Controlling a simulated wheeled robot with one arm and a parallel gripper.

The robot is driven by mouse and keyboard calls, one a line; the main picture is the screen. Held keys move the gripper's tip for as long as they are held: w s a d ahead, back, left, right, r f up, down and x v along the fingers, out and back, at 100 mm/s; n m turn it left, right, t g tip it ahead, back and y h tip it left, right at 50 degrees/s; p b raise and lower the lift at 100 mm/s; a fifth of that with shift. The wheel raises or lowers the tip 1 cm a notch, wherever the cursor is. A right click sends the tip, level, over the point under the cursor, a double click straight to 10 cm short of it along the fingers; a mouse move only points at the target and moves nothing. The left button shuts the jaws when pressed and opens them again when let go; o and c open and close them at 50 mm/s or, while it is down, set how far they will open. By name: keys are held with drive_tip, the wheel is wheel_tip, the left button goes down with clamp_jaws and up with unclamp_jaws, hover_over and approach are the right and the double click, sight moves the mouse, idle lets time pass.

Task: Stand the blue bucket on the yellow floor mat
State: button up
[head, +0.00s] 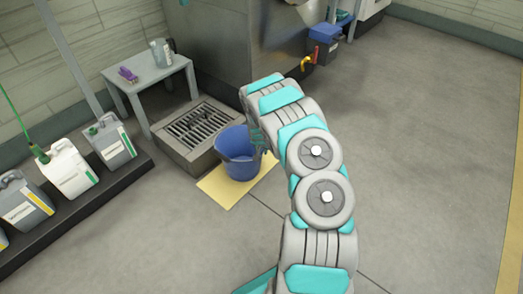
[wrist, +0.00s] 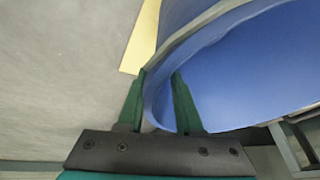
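The blue bucket (head: 236,153) is roughly upright in the head view, over the back part of the yellow floor mat (head: 224,192). I cannot tell whether its bottom rests on the mat or is slightly above it. My gripper (head: 261,143) is at the bucket's right side. In the wrist view my gripper (wrist: 160,78) has one green finger outside and one inside the rim of the bucket (wrist: 240,75), and seems shut on it. A strip of the mat (wrist: 142,40) shows beside the bucket. The bucket hides part of the mat.
A floor drain grate (head: 194,125) lies just behind the bucket. A small grey table (head: 150,75) and a row of jerrycans (head: 68,168) on a dark low platform stand at left. A steel tank (head: 235,45) is behind. The floor at right is clear.

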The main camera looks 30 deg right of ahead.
drive_tip(key=s+a+r+n, duration=0.1)
drive_tip(key=s+a+r, duration=0.2)
drive_tip(key=r, duration=0.4)
drive_tip(key=s+a+r+g+y+p, duration=0.1)
drive_tip(key=s+a+r, duration=0.2)
drive_tip(key=r, duration=0.4)
drive_tip(key=s+a+r+n, duration=0.1)
drive_tip(key=s+a+r, duration=0.25)
drive_tip(key=r, duration=0.35)
drive_tip(key=s+a+r+n+g+y, duration=0.1)
drive_tip(key=s+a+r+n+g, duration=0.15)
drive_tip(key=s+a+r, duration=0.85)
drive_tip(key=s+a+r+n, duration=0.1)
drive_tip(key=s+a+r, duration=0.1)
drive_tip(key=s, duration=0.7)
drive_tip(key=s+a+r+n+g, duration=0.1)
drive_tip(key=s+a+r+n, duration=0.1)
drive_tip(key=s, duration=0.7)
drive_tip(key=s+a+r+n+g, duration=0.1)
drive_tip(key=s+r, duration=0.3)
drive_tip(key=s, duration=0.5)
drive_tip(key=shift+a+n, duration=0.65)
drive_tip(key=shift+a, duration=0.1)
